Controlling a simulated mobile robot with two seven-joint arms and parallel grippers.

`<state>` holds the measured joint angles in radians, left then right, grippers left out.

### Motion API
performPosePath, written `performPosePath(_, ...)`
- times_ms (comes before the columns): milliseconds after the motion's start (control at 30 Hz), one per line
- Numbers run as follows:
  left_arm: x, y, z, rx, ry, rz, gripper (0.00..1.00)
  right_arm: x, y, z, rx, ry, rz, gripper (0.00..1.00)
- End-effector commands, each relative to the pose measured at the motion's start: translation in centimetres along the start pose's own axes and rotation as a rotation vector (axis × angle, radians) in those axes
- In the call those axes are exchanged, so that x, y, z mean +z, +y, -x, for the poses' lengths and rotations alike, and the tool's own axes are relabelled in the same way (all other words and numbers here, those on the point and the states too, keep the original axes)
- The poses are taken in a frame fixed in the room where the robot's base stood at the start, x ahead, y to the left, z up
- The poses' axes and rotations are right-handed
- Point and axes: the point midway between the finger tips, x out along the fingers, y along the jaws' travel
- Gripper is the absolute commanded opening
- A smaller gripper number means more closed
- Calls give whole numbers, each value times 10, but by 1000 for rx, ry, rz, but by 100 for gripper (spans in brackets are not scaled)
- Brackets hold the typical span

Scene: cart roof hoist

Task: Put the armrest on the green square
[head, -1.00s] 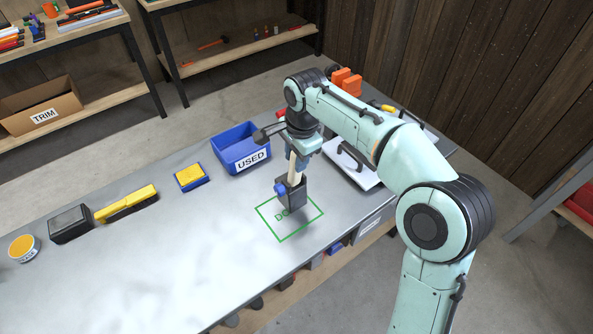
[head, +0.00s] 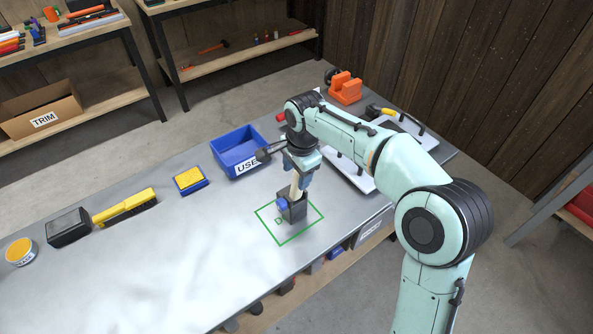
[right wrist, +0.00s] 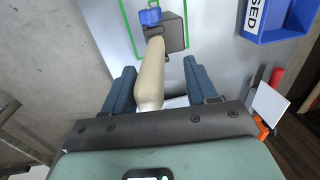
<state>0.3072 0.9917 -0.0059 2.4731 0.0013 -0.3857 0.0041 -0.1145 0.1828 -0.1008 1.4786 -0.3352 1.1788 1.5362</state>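The armrest is a beige post on a dark block (head: 296,213) with a blue knob (head: 282,203). It looks upright inside the green square (head: 284,243) on the grey bench, covering part of its lettering. Its underside is hidden, so contact with the bench is hard to confirm. My right gripper (head: 300,174) is above it, around the top of the post. In the right wrist view the beige post (right wrist: 150,75) lies between the two blue fingers, with a visible gap on the right side, so they look open. My left gripper is out of view.
A blue USED bin (head: 226,155) stands behind the square. A yellow-blue sponge (head: 190,180), a yellow brush (head: 125,206), a dark block (head: 68,227) and a round tin (head: 20,250) line the bench to the left. An orange vise (head: 345,87) is at the back. The front-left bench is clear.

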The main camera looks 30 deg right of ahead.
Motion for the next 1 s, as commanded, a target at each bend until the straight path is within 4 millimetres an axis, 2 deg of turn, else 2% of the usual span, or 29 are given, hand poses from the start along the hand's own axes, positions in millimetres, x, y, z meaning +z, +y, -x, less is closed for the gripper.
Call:
performPosePath(167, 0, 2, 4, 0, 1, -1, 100, 0, -1, 19, -6, 0, 0, 57)
performPosePath(400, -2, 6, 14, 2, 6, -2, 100, 0, -2, 72, -8, 0, 0, 57)
performPosePath(600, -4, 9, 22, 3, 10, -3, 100, 0, -1, 106, -5, 0, 1, 57)
performPosePath(767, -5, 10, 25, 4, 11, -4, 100, 0, 0, 119, -3, 0, 1, 57)
performPosePath(1000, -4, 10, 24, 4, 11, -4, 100, 0, 0, 120, -1, 0, 1, 57)
